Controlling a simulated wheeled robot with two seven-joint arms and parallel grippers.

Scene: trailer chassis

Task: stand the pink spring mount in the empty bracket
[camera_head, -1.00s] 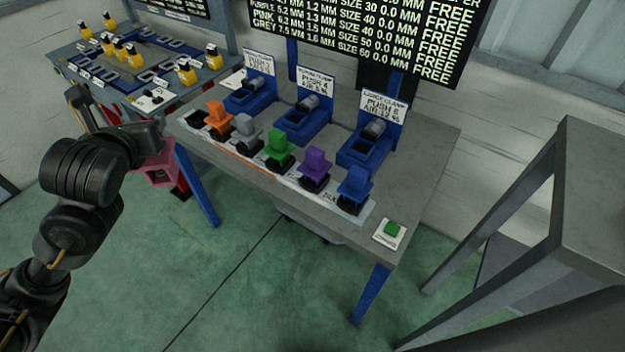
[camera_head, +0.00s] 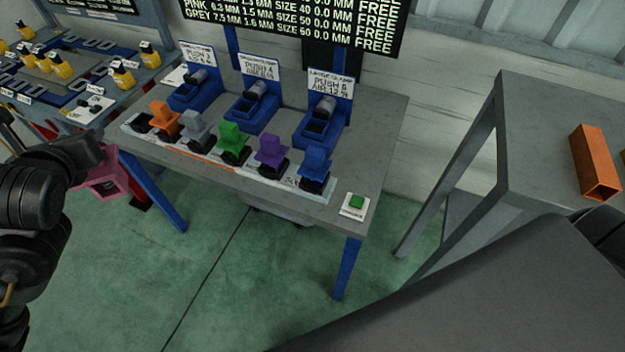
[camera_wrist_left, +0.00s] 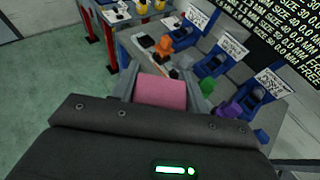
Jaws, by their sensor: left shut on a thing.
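The pink spring mount (camera_head: 103,182) is held by my left gripper (camera_head: 92,172) at the left, off the left end of the near table. It also shows in the left wrist view (camera_wrist_left: 160,92), between the fingers of the left gripper (camera_wrist_left: 160,88). My left arm hides part of it in the head view. My right gripper is not in view.
A table (camera_head: 205,222) holds a row of orange, grey, green, purple and blue mounts, three blue clamps (camera_head: 318,122) and a green button (camera_head: 356,202). A grey bench with an orange tube (camera_head: 590,160) stands right. Green floor is clear in front.

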